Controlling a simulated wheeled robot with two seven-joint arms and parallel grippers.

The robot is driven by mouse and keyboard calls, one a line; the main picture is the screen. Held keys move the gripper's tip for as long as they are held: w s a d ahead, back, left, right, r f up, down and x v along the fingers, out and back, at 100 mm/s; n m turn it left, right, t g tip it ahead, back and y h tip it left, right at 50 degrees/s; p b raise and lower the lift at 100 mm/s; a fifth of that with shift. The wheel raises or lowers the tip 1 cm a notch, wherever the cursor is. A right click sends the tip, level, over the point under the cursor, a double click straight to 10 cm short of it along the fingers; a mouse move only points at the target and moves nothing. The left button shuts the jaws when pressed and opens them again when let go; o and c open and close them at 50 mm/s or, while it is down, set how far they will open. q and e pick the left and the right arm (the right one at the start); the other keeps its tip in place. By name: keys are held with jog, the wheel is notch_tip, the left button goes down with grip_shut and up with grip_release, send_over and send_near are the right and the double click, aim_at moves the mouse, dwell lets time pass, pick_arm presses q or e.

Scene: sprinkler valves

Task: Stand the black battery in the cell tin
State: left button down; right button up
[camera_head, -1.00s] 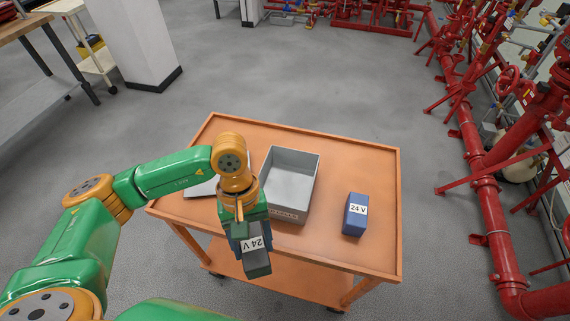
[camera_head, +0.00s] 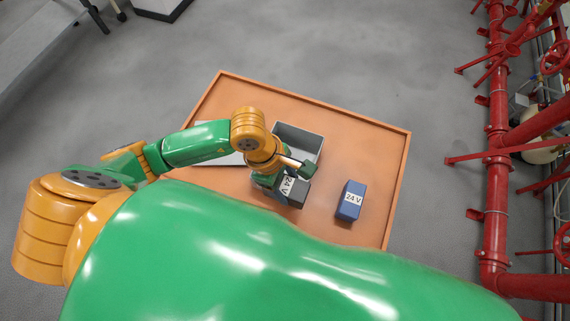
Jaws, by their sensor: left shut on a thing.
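My left gripper (camera_head: 286,176) is shut on the black battery (camera_head: 296,193), a dark block with a white 24 V label. It holds the battery tilted at the near side of the cell tin, overlapping the tin's near part in the picture. I cannot tell the height of the battery above the tin or cart. The cell tin (camera_head: 312,138) is a grey open box on the orange cart; its far wall and part of the inside show, while my gripper and wrist hide its near part. My right gripper is not in view.
A blue battery (camera_head: 350,200) labelled 24 V stands on the orange cart (camera_head: 363,138), right of the tin. A flat light-grey thing (camera_head: 232,158) lies left of the tin, partly behind my arm. Red pipes (camera_head: 497,150) run along the right. The cart's right part is mostly clear.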

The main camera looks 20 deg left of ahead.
pick_arm(q)
jog(key=w+a+f+b, duration=0.1)
jog(key=w+f+b, duration=0.1)
jog(key=w+a+f+b, duration=0.1)
jog(key=w+f+b, duration=0.1)
jog(key=w+a+f+b, duration=0.1)
jog(key=w+f+b, duration=0.1)
jog(key=w+f, duration=0.1)
jog(key=shift+w+f, duration=0.1)
notch_tip(320, 180, down, 3)
jog(key=b, duration=0.2)
jog(key=shift+w+a+b, duration=0.1)
jog(key=shift+a+b, duration=0.05)
jog(key=shift+b, duration=0.25)
jog(key=shift+w+f, duration=0.1)
jog(key=shift+f, duration=0.2)
jog(key=shift+r, duration=0.2)
jog(key=shift+f, duration=0.1)
jog(key=shift+c, duration=0.4)
grip_release()
